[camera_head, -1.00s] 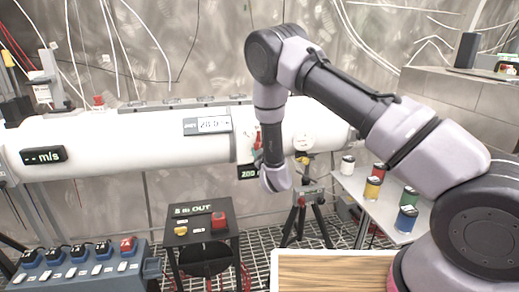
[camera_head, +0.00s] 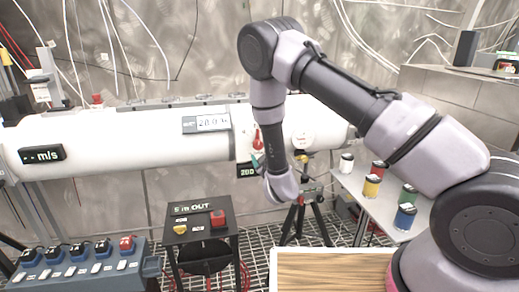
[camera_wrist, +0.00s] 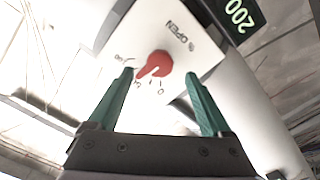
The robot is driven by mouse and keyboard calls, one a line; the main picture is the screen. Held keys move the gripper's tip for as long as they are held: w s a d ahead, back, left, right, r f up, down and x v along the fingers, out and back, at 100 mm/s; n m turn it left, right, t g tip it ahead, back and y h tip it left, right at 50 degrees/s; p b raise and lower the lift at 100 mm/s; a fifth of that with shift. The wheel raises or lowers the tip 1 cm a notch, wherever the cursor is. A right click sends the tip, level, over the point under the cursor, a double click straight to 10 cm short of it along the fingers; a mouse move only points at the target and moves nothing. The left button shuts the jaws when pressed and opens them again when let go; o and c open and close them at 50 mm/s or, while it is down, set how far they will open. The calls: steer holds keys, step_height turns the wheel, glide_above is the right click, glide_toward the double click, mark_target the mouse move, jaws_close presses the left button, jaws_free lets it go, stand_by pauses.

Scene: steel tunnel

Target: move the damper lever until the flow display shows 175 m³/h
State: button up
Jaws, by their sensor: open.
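The damper lever (camera_wrist: 158,64) is a red knob with a pointer on a white plate (camera_wrist: 188,36) marked "% OPEN" and a number scale. In the head view the red lever (camera_head: 257,143) shows on the front of the white duct. The flow display (camera_wrist: 237,12) is dark with green digits and reads 200 in the wrist view; in the head view the display (camera_head: 246,171) is partly hidden by my arm. My gripper (camera_wrist: 159,75) is open, its two green fingers on either side of the lever in the picture, with gaps to it. I cannot tell whether the fingertips reach its depth.
The white duct (camera_head: 100,138) carries an upper display (camera_head: 207,123) and a dark m/s display (camera_head: 42,155). Below stand a black stand (camera_head: 200,222) with red and yellow buttons, a tripod (camera_head: 302,210), and a table (camera_head: 345,182) with coloured cans.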

steer(key=v, duration=0.4)
steer(key=shift+s+d, duration=0.15)
steer(key=shift+s, duration=0.25)
steer(key=w+d+r+m+g+h, duration=0.25)
steer(key=d+r+m, duration=0.45)
steer(key=r, duration=0.5)
steer(key=w+d+r+m+g+h, duration=0.1)
steer(key=d+r+m+g, duration=0.3)
steer(key=d+r, duration=0.6)
steer(key=s+d+r+m, duration=0.3)
steer(key=s+d+r, duration=0.2)
steer(key=s+r, duration=0.55)
steer(key=s+d+r+g, duration=0.1)
steer(key=s+d+g, duration=0.1)
steer(key=s, duration=0.7)
steer(key=s+d+r+m+g, duration=0.1)
steer(key=s+d+g, duration=0.1)
steer(key=s, duration=0.8)
steer(key=shift+s+d+r, duration=0.15)
steer(key=shift+s+d, duration=0.1)
steer(key=shift+d, duration=0.1)
steer(key=shift+w+y, duration=0.1)
steer(key=shift+y, duration=0.15)
stand_by(1.0)
